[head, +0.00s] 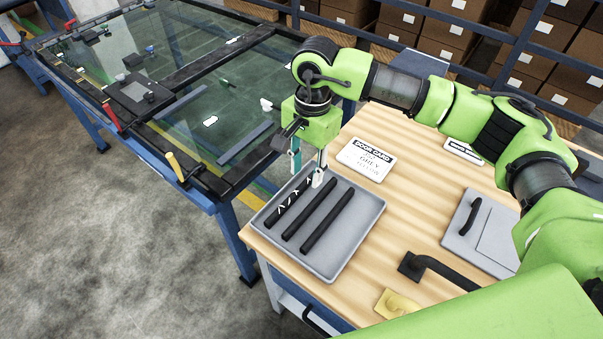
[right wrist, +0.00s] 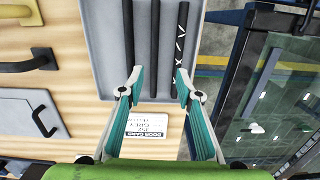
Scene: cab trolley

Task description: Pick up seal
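Several dark seal strips lie side by side in a shallow grey tray (head: 352,238), which also shows in the right wrist view (right wrist: 100,40). One strip with white marks (head: 288,203) lies nearest the left side of the tray in the head view; it also shows in the right wrist view (right wrist: 180,35). The middle strip (head: 312,214) and the right strip (head: 328,219) are plain. My right gripper (head: 307,176) points down over the tray's far end, fingers apart. In the right wrist view the fingers (right wrist: 157,82) are empty. My left gripper is out of view.
The tray sits on a wooden worktop (head: 415,215). A door card sign (head: 367,160) lies behind it. A black handle (head: 440,268), a yellow handle (head: 397,303) and a grey panel (head: 482,235) lie to the right. A blue frame with glass (head: 220,110) stands left.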

